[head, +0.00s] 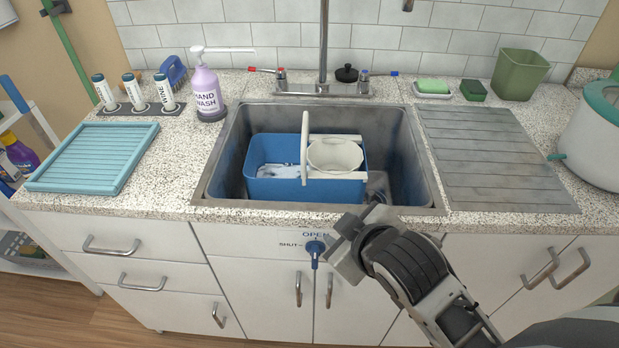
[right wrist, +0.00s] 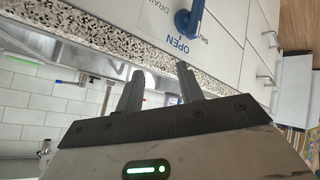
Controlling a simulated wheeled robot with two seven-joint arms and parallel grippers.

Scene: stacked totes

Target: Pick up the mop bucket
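The mop bucket (head: 270,188) is a blue rectangular tub standing in the grey sink basin (head: 398,170). It has a white round wringer (head: 335,156) on its right side and a white handle (head: 305,140) standing upright across the middle. My right gripper (head: 366,214) is in front of the sink's front edge, to the lower right of the bucket. In the right wrist view the right gripper (right wrist: 158,82) has its two fingers apart with nothing between them, near the counter edge. The bucket cannot be made out there. My left gripper is not in view.
A tall faucet (head: 323,50) rises behind the bucket. The ridged drainboard (head: 495,160) at right is clear. A blue drain valve (head: 315,248) sticks out below the counter.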

